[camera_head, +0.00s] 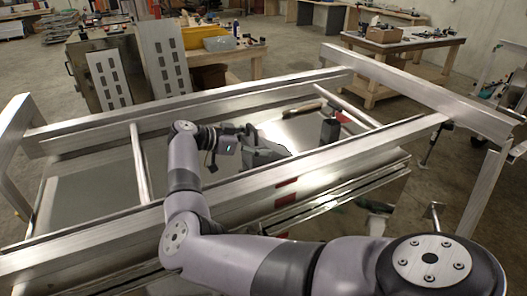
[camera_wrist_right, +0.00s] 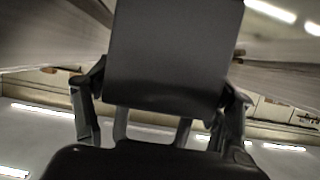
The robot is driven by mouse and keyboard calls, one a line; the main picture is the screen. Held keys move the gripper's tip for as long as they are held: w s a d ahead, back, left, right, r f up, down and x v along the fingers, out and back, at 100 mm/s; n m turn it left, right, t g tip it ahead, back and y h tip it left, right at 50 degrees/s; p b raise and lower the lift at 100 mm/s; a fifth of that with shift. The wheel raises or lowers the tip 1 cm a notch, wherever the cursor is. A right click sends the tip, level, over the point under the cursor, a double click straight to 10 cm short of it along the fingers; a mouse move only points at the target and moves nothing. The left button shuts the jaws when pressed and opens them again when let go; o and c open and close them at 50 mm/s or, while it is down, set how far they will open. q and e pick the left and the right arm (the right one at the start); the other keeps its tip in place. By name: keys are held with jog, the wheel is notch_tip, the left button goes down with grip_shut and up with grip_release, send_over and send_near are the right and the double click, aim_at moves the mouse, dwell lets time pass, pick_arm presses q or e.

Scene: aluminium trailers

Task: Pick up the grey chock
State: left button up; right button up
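The grey chock (camera_head: 264,153) is a wedge-like block inside the trailer frame, near the middle of the head view. My right gripper (camera_head: 238,139) is beside its left end, low over the shiny trailer floor. In the right wrist view the chock (camera_wrist_right: 172,55) is a large dark grey block filling the top middle. The fingers of my right gripper (camera_wrist_right: 165,100) lie against its left and right sides, shut on it. Whether its underside touches the floor cannot be told. My left gripper is not in view.
Aluminium beams (camera_head: 375,140) and a crossbar (camera_head: 139,165) surround the floor panel. A dark upright block (camera_head: 329,129) and a hammer-like tool (camera_head: 302,109) are right of the chock. Workbenches (camera_head: 400,42) stand behind. The floor panel left of my arm is clear.

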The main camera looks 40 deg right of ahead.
jog(key=c, duration=1.2)
jog(key=shift+w+r, duration=0.1)
jog(key=shift+r, duration=0.05)
jog(key=shift+c, duration=0.2)
